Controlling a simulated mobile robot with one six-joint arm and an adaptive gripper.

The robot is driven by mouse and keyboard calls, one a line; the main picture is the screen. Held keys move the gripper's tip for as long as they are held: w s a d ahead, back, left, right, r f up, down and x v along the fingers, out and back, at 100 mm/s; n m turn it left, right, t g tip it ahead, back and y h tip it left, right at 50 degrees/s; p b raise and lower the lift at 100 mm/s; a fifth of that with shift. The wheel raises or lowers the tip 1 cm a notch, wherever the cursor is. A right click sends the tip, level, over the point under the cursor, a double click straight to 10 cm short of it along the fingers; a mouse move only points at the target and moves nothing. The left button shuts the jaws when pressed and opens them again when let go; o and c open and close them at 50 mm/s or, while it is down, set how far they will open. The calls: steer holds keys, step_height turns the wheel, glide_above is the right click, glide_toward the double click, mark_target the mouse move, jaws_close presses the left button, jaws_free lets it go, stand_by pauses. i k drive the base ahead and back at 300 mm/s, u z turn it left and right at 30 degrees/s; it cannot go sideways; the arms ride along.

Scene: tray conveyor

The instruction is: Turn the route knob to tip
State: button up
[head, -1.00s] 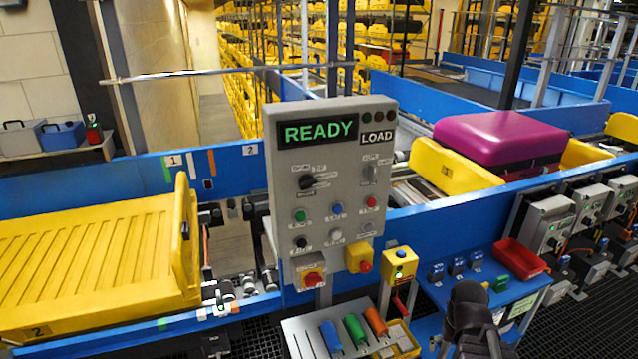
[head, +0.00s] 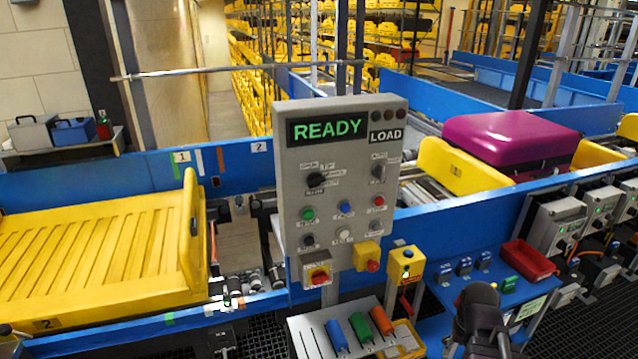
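The route knob appears to be the larger black rotary knob (head: 316,180) on the upper left of the grey control panel (head: 298,245). Small labels surround it, one of which seems to read "TIP"; its exact pointer setting is too small to tell. A second, smaller knob (head: 378,172) sits to its right. The panel display (head: 328,129) reads READY in green, with LOAD beside it. My dark arm (head: 482,318) shows at the lower right, well below and to the right of the panel and apart from it. I cannot make out its fingers.
A yellow tray (head: 95,255) lies at left, and a purple suitcase (head: 510,138) rests on another yellow tray at right. Below the panel are red buttons on yellow boxes and a bench with coloured handles (head: 360,326). A red bin (head: 528,262) stands on the blue shelf.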

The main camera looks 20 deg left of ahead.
mark_target(314, 179)
steer(key=z, duration=0.4)
steer(key=k, duration=1.9)
steer(key=u, duration=0.35)
steer(key=i, duration=1)
steer(key=u, duration=0.05)
